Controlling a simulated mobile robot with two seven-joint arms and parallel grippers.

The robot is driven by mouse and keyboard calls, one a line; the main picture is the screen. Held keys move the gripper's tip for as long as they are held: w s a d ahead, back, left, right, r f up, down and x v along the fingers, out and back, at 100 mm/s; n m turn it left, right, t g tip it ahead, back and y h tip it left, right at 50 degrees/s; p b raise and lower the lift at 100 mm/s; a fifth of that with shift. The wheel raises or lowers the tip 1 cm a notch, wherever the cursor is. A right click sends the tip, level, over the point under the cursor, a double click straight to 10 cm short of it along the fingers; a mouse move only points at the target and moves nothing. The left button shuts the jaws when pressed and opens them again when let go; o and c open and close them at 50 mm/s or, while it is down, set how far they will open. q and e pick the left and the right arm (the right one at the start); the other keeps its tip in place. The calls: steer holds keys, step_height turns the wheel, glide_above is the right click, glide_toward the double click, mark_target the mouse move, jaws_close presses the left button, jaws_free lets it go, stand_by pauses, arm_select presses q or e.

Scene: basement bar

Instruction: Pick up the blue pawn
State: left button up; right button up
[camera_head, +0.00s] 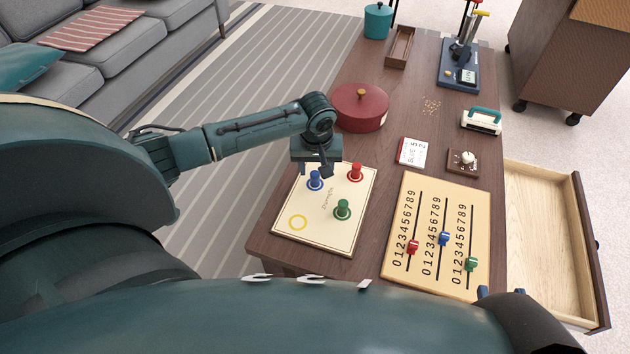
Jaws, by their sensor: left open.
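The blue pawn (315,181) stands upright on a cream board (325,240) on the brown table. A red pawn (355,170) stands to its upper right and a green pawn (342,209) to its lower right on the same board. An empty yellow ring (297,222) is printed at the board's lower left. My left gripper (319,172) is open and hangs just over the far edge of the board, close to the blue pawn's top. I cannot tell whether a finger touches the pawn.
A red lidded pot (359,107) stands just behind my left gripper. A number board with sliders (433,270), a red and white card (411,152) and a small knob box (462,162) lie to the right. An open drawer (545,240) juts out at the right.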

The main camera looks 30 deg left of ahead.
mark_target(315, 174)
arm_select(q)
steer(key=f, duration=0.2)
steer(key=f+b, duration=0.1)
steer(key=shift+w+a, duration=0.1)
steer(key=shift+a, duration=0.15)
steer(key=shift+f, duration=0.35)
arm_select(e)
steer(key=shift+a+n+t+y, duration=0.3)
steer(key=shift+n+t+y, duration=0.1)
steer(key=shift+t+y, duration=0.2)
arm_select(q)
steer(key=c, duration=1)
